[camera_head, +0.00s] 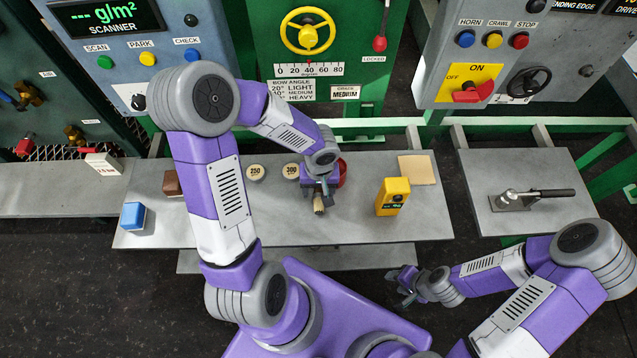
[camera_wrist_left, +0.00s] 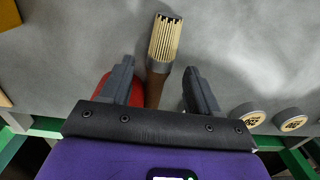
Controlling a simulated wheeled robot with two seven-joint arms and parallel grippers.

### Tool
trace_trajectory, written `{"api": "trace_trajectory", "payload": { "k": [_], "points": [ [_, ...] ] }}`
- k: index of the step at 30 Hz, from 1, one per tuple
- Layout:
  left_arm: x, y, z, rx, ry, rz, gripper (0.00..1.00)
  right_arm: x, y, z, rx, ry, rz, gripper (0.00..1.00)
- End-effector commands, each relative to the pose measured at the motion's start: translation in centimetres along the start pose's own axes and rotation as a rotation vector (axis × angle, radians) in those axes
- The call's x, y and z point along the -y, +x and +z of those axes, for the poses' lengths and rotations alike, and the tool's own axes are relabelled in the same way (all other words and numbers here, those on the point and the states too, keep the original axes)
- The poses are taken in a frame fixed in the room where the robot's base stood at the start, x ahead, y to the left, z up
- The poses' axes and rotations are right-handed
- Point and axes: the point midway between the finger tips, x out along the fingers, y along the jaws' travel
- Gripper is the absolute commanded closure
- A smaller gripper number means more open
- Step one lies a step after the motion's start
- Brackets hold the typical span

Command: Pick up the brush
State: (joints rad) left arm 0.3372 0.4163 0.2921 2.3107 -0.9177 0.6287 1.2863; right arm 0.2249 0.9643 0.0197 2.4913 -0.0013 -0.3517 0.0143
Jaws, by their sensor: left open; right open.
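The brush (camera_wrist_left: 163,45) has pale bristles, a metal band and a brown handle. In the left wrist view its handle lies between the two open fingers of my left gripper (camera_wrist_left: 160,88), closer to the left finger, with the bristles beyond the fingertips. I cannot tell whether a finger touches it. In the head view only the bristle end of the brush (camera_head: 318,206) shows below my left gripper (camera_head: 322,190), which hides the handle. My right gripper (camera_head: 400,285) is open and empty, in front of the table at the right.
A red round container (camera_head: 342,172) stands close to my left gripper. Round weights (camera_head: 256,173), a yellow device (camera_head: 393,196), a tan pad (camera_head: 416,170) and a blue block (camera_head: 133,215) share the grey table (camera_head: 270,225). Control panels rise behind.

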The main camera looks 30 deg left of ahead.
Motion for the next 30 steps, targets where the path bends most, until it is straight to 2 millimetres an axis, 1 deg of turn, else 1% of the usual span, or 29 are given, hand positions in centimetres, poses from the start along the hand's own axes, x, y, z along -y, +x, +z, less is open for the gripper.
{"api": "trace_trajectory", "payload": {
  "k": [1,3,11,14,21,23,24,30],
  "points": [
    [-0.06,0.9,0.07,0.002,0.001,0.0,0.39,-0.16,0.42,-0.03,0.0,0.0,0.0,0.55],
    [-0.05,1.41,0.08,0.002,0.001,0.0,0.39,-0.2,0.55,-0.05,-0.001,0.0,0.0,0.55],
    [-0.06,1.51,0.04,0.0,0.0,0.001,0.39,-0.18,0.5,-0.05,-0.001,0.0,0.0,0.55],
    [-0.07,1.5,0.04,0.0,0.0,0.001,0.53,-0.17,0.5,-0.06,-0.001,0.0,0.0,0.55],
    [-0.08,1.49,0.04,0.0,0.001,0.002,0.89,-0.18,0.5,-0.06,-0.001,0.0,0.0,0.55],
    [-0.08,1.49,0.03,0.0,0.001,0.002,0.98,-0.18,0.5,-0.06,-0.001,0.0,0.0,0.55],
    [-0.08,1.48,0.03,0.0,0.001,0.002,1.0,-0.18,0.5,-0.06,-0.001,0.0,0.0,0.55],
    [-0.07,1.43,0.02,0.0,0.0,0.002,1.0,-0.17,0.49,-0.05,-0.001,0.0,0.0,0.55]
  ]
}}
